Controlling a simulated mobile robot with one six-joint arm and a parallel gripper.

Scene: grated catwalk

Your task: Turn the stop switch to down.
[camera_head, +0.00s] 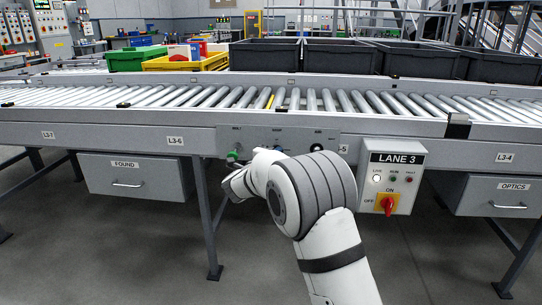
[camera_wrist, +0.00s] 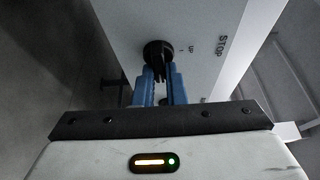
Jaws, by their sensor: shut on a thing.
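The stop switch (camera_wrist: 157,49) is a black round knob on a pale panel in the wrist view. The word STOP and the mark UP are printed to the right of it, turned sideways. My gripper (camera_wrist: 160,72) has its two blue fingers shut on the knob's grip, one on each side. Which mark the knob points to cannot be told, as the fingers cover part of it.
A green knob (camera_head: 232,156) sits left of my wrist, and a black knob (camera_head: 317,147) sits to the right. The LANE 3 box (camera_head: 405,174) with a red and yellow switch (camera_head: 387,204) hangs close to my arm. Drawers (camera_head: 140,176) flank the free floor below.

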